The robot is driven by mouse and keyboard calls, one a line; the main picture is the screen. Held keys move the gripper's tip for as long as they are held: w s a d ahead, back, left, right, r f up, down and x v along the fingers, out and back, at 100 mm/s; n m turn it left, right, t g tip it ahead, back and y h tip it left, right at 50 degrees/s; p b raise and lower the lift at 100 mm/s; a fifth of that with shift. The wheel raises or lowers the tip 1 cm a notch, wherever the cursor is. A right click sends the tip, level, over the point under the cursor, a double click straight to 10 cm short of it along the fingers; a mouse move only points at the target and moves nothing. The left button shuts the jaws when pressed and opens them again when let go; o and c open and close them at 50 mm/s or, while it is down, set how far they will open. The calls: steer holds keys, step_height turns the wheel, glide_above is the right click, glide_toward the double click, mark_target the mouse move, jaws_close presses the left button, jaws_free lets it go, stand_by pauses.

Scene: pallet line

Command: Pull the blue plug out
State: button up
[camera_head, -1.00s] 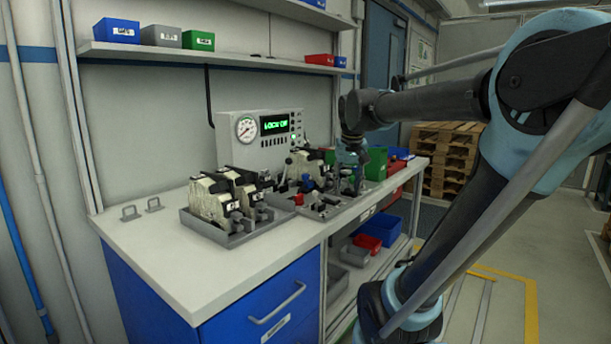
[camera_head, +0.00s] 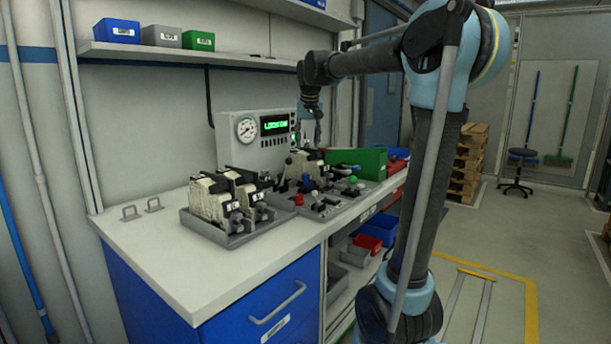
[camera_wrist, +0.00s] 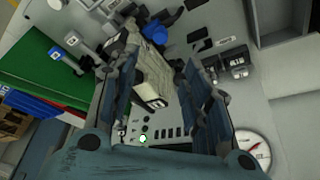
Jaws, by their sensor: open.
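A small blue part (camera_head: 308,184), which looks like the blue plug, is among the grey fittings on the right half of the bench. In the wrist view a blue cap (camera_wrist: 155,32) shows beyond the fingertips, near the top. My gripper (camera_head: 318,132) hangs in the air above and behind the fittings, in front of the panel's right edge. In the wrist view my gripper (camera_wrist: 160,68) has its two fingers spread apart. A cream block with a dark frame shows between and beyond them. Nothing is clearly held. The plug's socket is too small to make out.
A grey tray (camera_head: 236,240) with cream valve blocks stands at the front left. A gauge panel (camera_head: 263,148) with a green display is behind. A red knob (camera_head: 298,199), a green knob (camera_head: 352,179) and a green bin (camera_head: 360,160) are nearby. The bench's left front (camera_head: 160,260) is clear.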

mark_target(306, 175)
steer(key=x, duration=1.5)
steer(key=shift+w+f, duration=0.1)
steer(key=shift+f, duration=0.05)
